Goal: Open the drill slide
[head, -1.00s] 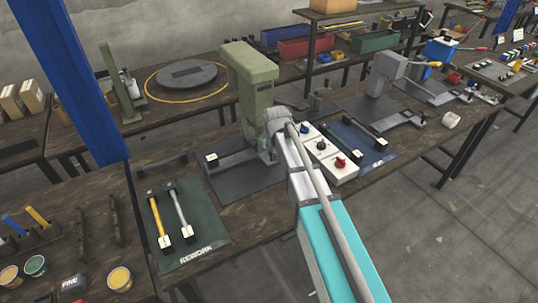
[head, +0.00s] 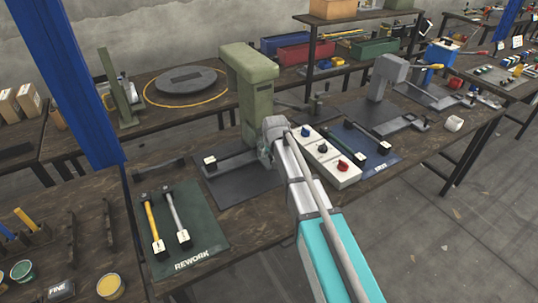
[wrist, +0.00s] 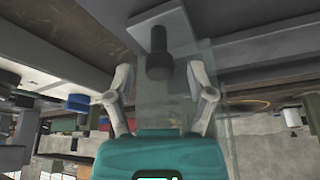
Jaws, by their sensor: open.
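A green press (head: 250,75) stands on the dark workbench in the head view, with a flat slide bar (head: 235,160) at its foot. A pale block with a dark knob (head: 210,161) sits at the bar's left end. I cannot tell which machine is the drill. My arm reaches to the green press's right side, and its links hide the fingers there. In the wrist view my gripper (wrist: 160,76) is open, one finger on each side of a dark cylindrical knob (wrist: 160,62) on a pale plate (wrist: 150,35). Contact with the knob is not visible.
A white control box (head: 328,157) with coloured knobs stands close right of my arm. A green REWORK mat (head: 205,235) with two handled tools lies front left. A grey press (head: 385,75) stands farther right. A blue post (head: 75,80) rises at the left. Floor at right is clear.

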